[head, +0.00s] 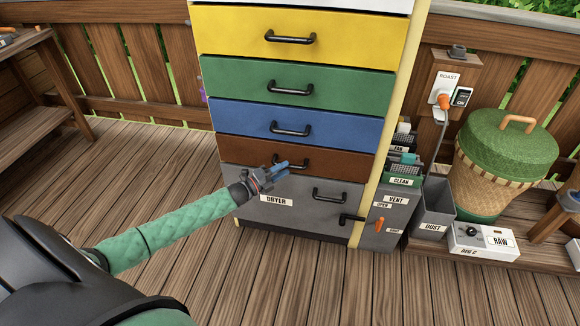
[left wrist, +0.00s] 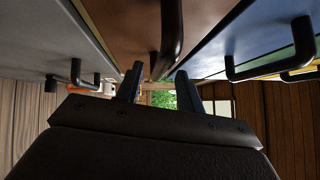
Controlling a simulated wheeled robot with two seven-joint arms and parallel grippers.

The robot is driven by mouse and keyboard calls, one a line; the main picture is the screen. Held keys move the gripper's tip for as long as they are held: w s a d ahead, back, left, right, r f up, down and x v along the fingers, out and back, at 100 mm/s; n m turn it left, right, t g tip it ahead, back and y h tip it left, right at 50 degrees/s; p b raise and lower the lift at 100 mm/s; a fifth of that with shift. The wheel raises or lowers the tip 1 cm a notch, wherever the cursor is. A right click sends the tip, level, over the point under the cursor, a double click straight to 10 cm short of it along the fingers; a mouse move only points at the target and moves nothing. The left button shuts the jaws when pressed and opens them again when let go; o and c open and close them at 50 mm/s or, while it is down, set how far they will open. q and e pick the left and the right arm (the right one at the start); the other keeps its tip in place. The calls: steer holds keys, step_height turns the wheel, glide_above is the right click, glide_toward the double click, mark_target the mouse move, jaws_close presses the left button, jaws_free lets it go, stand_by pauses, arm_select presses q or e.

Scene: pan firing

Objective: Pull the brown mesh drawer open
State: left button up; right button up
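The brown drawer (head: 345,166) is the fourth coloured front down in the cabinet, below the blue one, and its front looks flush with its neighbours. Its black bar handle (head: 318,165) is partly hidden by my left gripper (head: 281,166). In the left wrist view the brown front (left wrist: 125,25) fills the top middle, and its dark handle (left wrist: 169,40) reaches down between the two fingertips of the left gripper (left wrist: 159,72). The fingers are apart with gaps beside the handle; I cannot tell whether either touches it. No mesh shows on the brown front. My right gripper is not in view.
The blue drawer (head: 350,133) with its handle is just above, and the grey dryer front (head: 250,185) with its handle (head: 330,196) is just below. Deck floor (head: 150,180) is clear left.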

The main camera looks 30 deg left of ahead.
mark_target(290, 166)
arm_select(q)
steer(key=shift+x, duration=1.8)
jaws_close()
